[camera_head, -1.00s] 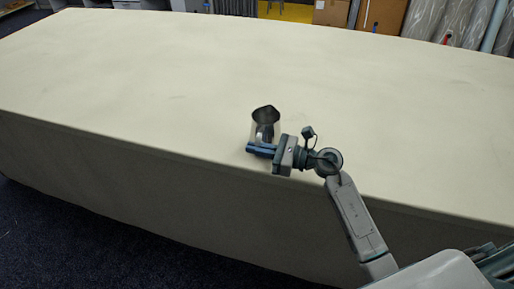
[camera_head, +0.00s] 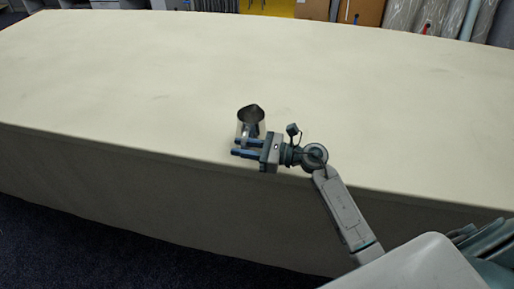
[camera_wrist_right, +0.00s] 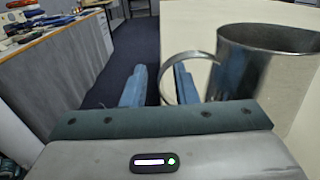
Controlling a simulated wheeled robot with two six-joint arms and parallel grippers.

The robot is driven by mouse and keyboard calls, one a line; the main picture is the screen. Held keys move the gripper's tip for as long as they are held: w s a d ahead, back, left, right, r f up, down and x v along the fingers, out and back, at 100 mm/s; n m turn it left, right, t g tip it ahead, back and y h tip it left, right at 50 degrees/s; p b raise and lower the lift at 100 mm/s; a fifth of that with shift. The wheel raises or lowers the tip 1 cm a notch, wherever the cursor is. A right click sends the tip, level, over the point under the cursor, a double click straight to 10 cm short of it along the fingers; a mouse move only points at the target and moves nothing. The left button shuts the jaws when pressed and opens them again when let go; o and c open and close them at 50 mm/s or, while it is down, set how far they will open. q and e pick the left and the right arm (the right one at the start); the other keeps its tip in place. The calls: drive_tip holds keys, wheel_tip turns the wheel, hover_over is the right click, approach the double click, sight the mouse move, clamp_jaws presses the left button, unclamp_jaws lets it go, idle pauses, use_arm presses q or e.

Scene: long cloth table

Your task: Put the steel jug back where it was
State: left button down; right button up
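The steel jug (camera_head: 250,118) stands upright on the cloth table close to its front edge. In the right wrist view the jug (camera_wrist_right: 265,70) fills the upper right, with its curved handle (camera_wrist_right: 166,72) pointing left. My right gripper (camera_head: 235,147) is at the jug's near side. In the wrist view its two blue fingers (camera_wrist_right: 160,82) are apart, with the handle's outer curve in the gap between them and the right finger showing through the handle loop. I cannot tell whether either finger touches the handle. My left gripper is not in view.
The long cloth table (camera_head: 120,90) is otherwise bare, with wide free room behind and beside the jug. Its front edge drops just before the jug. Cardboard boxes (camera_head: 360,12) and wrapped rolls stand beyond the far edge. A cluttered bench (camera_wrist_right: 45,55) shows in the wrist view.

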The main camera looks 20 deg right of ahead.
drive_tip(key=b+v, duration=0.4)
drive_tip(key=v, duration=0.6)
drive_tip(key=shift+s+d, duration=0.1)
drive_tip(key=shift+s, duration=0.05)
drive_tip(key=shift+b+v, duration=0.45)
drive_tip(key=shift+v, duration=0.45)
drive_tip(key=shift+r, duration=0.1)
